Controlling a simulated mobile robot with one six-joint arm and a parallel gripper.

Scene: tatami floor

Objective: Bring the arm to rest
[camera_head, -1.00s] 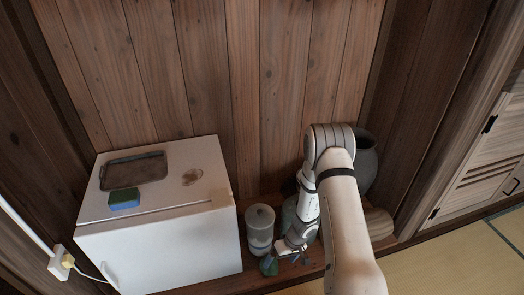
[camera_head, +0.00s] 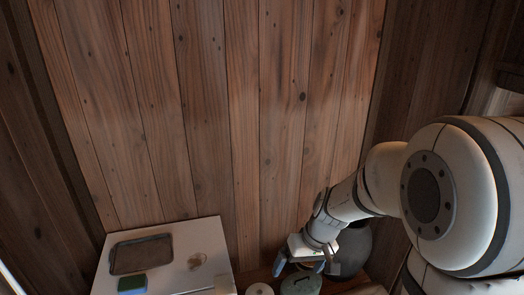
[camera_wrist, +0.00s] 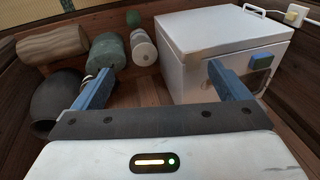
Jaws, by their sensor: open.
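My arm is raised and bent, with its large white joint close to the head camera at the right. My gripper (camera_head: 298,268) hangs at the lower middle of the head view, in front of the plank wall. In the wrist view my gripper (camera_wrist: 163,72) shows two blue fingers spread wide apart with nothing between them.
A white box (camera_head: 208,238) stands at left with a dark tray (camera_head: 140,254) and a green-blue sponge (camera_head: 132,284) on top. A grey canister (camera_head: 260,289), a green container (camera_head: 300,284) and a dark vase (camera_head: 352,252) stand below. A log (camera_wrist: 52,43) lies nearby.

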